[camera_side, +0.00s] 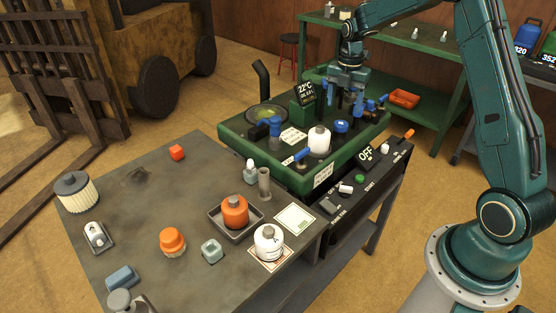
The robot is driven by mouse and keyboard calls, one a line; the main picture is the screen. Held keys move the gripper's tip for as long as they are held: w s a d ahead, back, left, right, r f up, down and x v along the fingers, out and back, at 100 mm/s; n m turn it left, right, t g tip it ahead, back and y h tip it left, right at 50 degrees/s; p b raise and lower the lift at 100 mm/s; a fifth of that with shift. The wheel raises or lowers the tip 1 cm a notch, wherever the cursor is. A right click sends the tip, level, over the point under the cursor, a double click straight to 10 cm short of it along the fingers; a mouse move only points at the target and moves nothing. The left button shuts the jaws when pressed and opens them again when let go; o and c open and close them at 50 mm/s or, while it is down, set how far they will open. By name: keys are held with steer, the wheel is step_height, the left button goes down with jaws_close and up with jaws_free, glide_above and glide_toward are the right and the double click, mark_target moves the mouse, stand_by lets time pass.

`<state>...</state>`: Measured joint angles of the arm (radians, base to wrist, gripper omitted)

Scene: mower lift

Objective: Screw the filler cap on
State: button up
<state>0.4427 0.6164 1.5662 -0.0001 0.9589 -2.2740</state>
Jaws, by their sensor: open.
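My gripper (346,103) points down over the back right part of the green machine deck (238,150). Its fingers are apart, and I see nothing between them. A round blue cap (341,126) sits on the deck just below the fingers, apart from them as far as I can see. It looks like the filler cap, but the picture is too small to tell whether it is seated on a thread.
Blue fittings (275,128) and a display post (304,112) rise from the deck. A control panel (362,177) runs along its front. The grey bench (140,200) holds an orange canister (235,210), a white canister (268,242) and several small parts. A forklift stands behind left.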

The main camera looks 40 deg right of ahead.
mark_target(341, 123)
steer(key=shift+f, duration=3.3)
steer(key=c, duration=1.1)
steer(key=o, duration=1.1)
steer(key=shift+d, duration=0.15)
steer(key=shift+n, duration=3)
